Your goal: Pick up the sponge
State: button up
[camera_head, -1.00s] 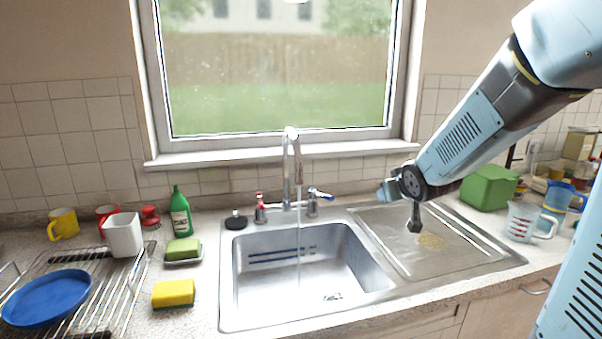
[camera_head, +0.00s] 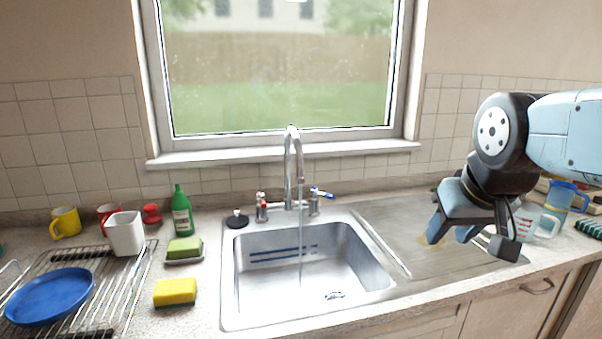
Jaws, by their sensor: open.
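A yellow sponge (camera_head: 175,292) with a thin darker underside lies flat on the counter, left of the sink and right of the dish rack. A green block (camera_head: 184,247), perhaps soap or another sponge, sits on a small dish behind it. My gripper (camera_head: 452,237) is open and empty above the drainboard at the right. It is far to the right of the yellow sponge, with the sink basin between them. Nothing hides the sponge.
The sink (camera_head: 305,270) has a tall faucet (camera_head: 293,160) at its back. A wire rack (camera_head: 110,290) at the left holds a blue plate (camera_head: 50,296) and a white cup (camera_head: 125,234). A green bottle (camera_head: 181,214) stands behind the green block. Cups stand at the far right.

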aim_at(182, 292)
jog(key=u, duration=1.6)
jog(key=k, duration=0.85)
jog(key=i, duration=0.85)
jog(key=z, duration=0.05)
